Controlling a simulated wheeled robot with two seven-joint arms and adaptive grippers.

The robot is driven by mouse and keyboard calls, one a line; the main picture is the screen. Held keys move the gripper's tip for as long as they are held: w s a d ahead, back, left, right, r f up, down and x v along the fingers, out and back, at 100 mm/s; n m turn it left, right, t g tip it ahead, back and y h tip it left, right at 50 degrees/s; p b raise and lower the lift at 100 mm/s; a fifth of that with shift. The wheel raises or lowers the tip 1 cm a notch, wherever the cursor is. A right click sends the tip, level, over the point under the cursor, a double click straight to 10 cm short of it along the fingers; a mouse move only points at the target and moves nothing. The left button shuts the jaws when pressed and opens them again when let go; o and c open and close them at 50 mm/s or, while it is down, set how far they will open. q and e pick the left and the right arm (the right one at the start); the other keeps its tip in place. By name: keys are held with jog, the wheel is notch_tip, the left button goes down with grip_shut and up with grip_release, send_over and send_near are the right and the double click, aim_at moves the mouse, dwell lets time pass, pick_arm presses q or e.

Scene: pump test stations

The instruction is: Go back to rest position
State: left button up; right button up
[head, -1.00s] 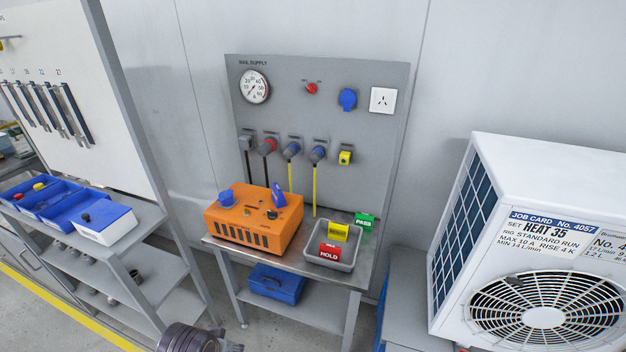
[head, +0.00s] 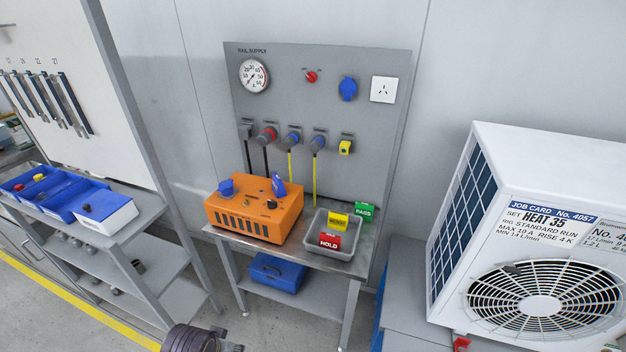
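Neither of my grippers shows in the head view. Only a dark ribbed part, which looks like part of my own arm, shows at the bottom edge left of the middle. The orange box (head: 254,213) with a blue cap and a blue switch on top stands on the metal bench (head: 292,252). A grey tray (head: 334,250) right of it holds a red HOLD tag (head: 329,241) and a yellow tag (head: 338,221). A green PASS tag (head: 364,210) stands at the bench's back right.
A grey supply panel (head: 310,100) with a gauge and hose connectors stands behind the bench. A white outdoor unit (head: 545,165) stands at the right. Shelving with blue bins (head: 75,206) is at the left. A blue toolbox (head: 277,273) sits on the bench's lower shelf.

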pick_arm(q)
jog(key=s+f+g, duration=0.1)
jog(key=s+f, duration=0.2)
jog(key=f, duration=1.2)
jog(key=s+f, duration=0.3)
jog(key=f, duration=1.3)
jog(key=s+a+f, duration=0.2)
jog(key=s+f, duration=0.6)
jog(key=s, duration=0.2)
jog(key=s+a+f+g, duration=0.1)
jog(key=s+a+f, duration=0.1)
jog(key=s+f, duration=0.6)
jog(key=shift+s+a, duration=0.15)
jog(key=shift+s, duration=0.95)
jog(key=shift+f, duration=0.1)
